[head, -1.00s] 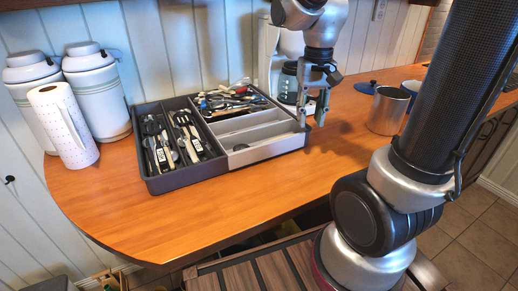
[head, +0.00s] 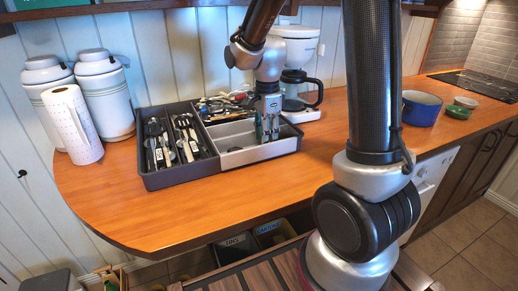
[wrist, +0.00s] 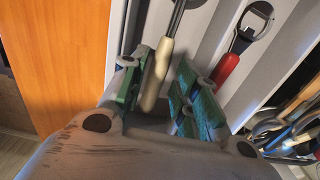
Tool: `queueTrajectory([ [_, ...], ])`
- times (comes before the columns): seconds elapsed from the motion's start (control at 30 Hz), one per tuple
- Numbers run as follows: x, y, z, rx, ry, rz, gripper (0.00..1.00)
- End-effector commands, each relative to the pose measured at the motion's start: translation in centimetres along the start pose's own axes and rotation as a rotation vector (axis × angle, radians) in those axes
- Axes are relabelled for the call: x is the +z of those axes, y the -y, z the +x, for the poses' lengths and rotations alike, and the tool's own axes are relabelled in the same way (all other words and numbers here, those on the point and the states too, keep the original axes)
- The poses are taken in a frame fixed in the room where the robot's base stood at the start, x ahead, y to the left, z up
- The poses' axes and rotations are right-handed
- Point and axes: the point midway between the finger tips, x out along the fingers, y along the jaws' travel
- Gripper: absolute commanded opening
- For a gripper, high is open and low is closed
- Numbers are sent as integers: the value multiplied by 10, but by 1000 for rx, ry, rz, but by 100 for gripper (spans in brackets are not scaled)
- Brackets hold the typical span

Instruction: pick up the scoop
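A utensil with a cream handle (wrist: 158,75) and a grey metal end, probably the scoop, lies in a light grey compartment in the wrist view. Its far end is cut off by the top edge. My gripper (wrist: 160,75) is open, with its green-padded fingers on either side of the handle. The handle is nearer the left finger, with a gap to the right one. In the head view my gripper (head: 267,137) points down into the light grey part of the utensil tray (head: 232,160).
A bottle opener with a red handle (wrist: 226,69) lies right of the gripper in the wrist view. Dark compartments hold several utensils (head: 160,145). A coffee maker (head: 295,85) stands close behind the tray. White canisters and a paper roll (head: 72,125) stand left. The front counter is clear.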

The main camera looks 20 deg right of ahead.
Motion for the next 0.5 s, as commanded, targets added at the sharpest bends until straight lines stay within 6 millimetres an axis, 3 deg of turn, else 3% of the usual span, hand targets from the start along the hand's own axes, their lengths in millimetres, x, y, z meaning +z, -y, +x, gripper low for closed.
queueTrajectory([
  [0.2, 1, -1, 26, 2, 0, 0, 31],
  [0.43, 1, 0, 28, 0, 0, -1, 31],
  [0.5, 1, 0, 28, 0, 0, -1, 20],
])
